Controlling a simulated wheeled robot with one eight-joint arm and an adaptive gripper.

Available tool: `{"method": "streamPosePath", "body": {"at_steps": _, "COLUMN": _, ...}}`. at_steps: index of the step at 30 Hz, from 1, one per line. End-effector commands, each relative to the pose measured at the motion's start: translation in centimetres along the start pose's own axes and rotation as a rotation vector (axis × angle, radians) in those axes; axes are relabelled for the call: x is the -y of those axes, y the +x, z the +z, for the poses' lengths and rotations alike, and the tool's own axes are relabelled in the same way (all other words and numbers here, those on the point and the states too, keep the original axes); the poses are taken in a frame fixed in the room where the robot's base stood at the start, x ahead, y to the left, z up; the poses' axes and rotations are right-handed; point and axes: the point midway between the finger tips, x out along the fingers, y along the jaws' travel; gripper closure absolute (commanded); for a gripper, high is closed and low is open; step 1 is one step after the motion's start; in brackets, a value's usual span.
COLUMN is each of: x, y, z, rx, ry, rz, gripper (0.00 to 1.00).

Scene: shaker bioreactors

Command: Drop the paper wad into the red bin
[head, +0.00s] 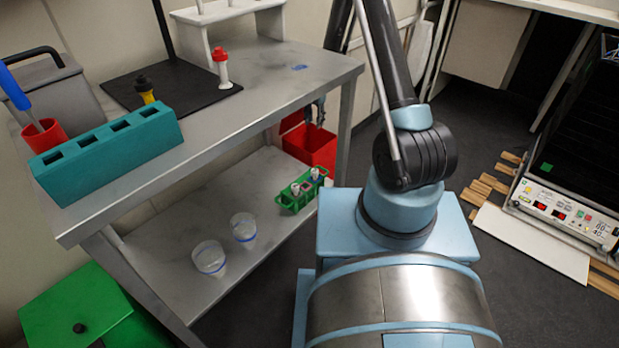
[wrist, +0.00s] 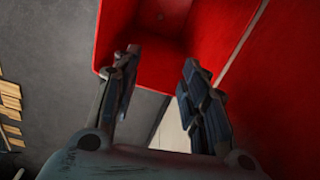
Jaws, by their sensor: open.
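The red bin (head: 318,146) stands beyond the bench's lower shelf, beside a bench leg. In the head view my gripper (head: 315,112) hangs over the bin, partly hidden by the bench and my arm. In the wrist view my gripper (wrist: 160,62) is open, with nothing visible between its fingertips. The bin's red walls (wrist: 232,20) fill the upper part of that view, and the fingertips overlap its near rim. I cannot make out the paper wad in either view. A faint shape at the bin's bottom is too unclear to name.
A grey bench (head: 225,118) has a teal rack (head: 110,150) on top. Its lower shelf (head: 180,285) holds two clear cups and a green tube rack (head: 300,193). A green box (head: 75,310) stands front left. Wooden slats (head: 483,186) and an instrument (head: 560,205) are at right.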

Motion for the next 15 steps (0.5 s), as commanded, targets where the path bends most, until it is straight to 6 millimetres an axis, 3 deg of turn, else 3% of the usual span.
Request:
{"method": "streamPosePath", "body": {"at_steps": 8, "x": 0.0, "y": -1.6, "z": 0.0, "rx": 0.0, "ry": 0.0, "rz": 0.0, "gripper": 0.6}}
{"method": "streamPosePath", "body": {"at_steps": 15, "x": 0.0, "y": -5.2, "z": 0.0, "rx": 0.0, "ry": 0.0, "rz": 0.0, "gripper": 0.6}}
